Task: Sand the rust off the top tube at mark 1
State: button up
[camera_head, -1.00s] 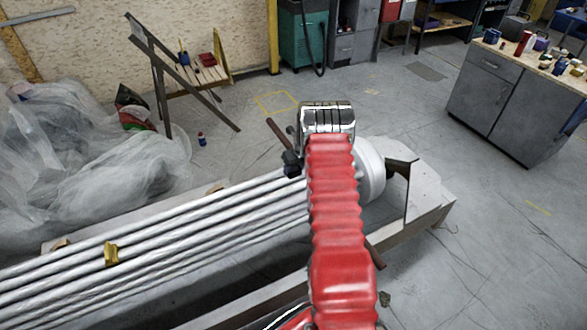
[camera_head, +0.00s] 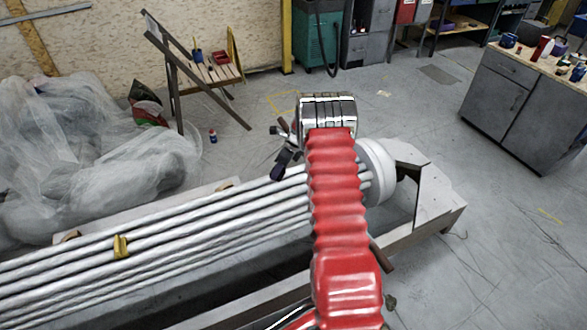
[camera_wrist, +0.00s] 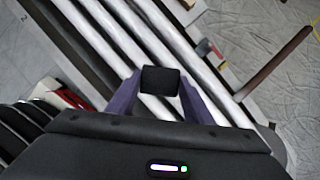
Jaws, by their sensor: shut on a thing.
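A bundle of long pale grey tubes (camera_head: 180,235) runs from the lower left to a white round end piece (camera_head: 377,170). In the wrist view, the tubes (camera_wrist: 185,40) pass diagonally beneath my gripper (camera_wrist: 158,88). Its two purple fingers are shut on a small black block (camera_wrist: 160,80). The block appears over the tubes; I cannot tell whether it touches one. In the head view, my gripper (camera_head: 285,150) shows dark beside the tubes' far side, left of my red arm sleeve. Rust and mark 1 cannot be made out.
A yellow clip (camera_head: 120,246) sits on the tubes at left. A brown rod (camera_wrist: 265,65) stands beside the tubes in the wrist view. Crumpled clear sheeting (camera_head: 90,160) lies at left. A workbench (camera_head: 530,105) stands at right, with bare floor between.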

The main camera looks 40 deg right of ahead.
jog(key=s+a+r+n+g, duration=0.3)
jog(key=s+a+r+n, duration=0.1)
jog(key=a+r+n, duration=0.3)
jog(key=s+a+r+n+g+h, duration=0.1)
jog(key=s+a+r+n, duration=0.3)
jog(key=a+n, duration=0.8)
jog(key=s+a+r+n+g+h, duration=0.1)
jog(key=s+a+r+n+g, duration=0.3)
jog(key=a+r+n, duration=0.5)
jog(key=shift+a+r+n+g, duration=0.3)
jog(key=shift+a+n, duration=0.4)
jog(key=shift+n, duration=0.2)
jog(key=shift+s, duration=0.1)
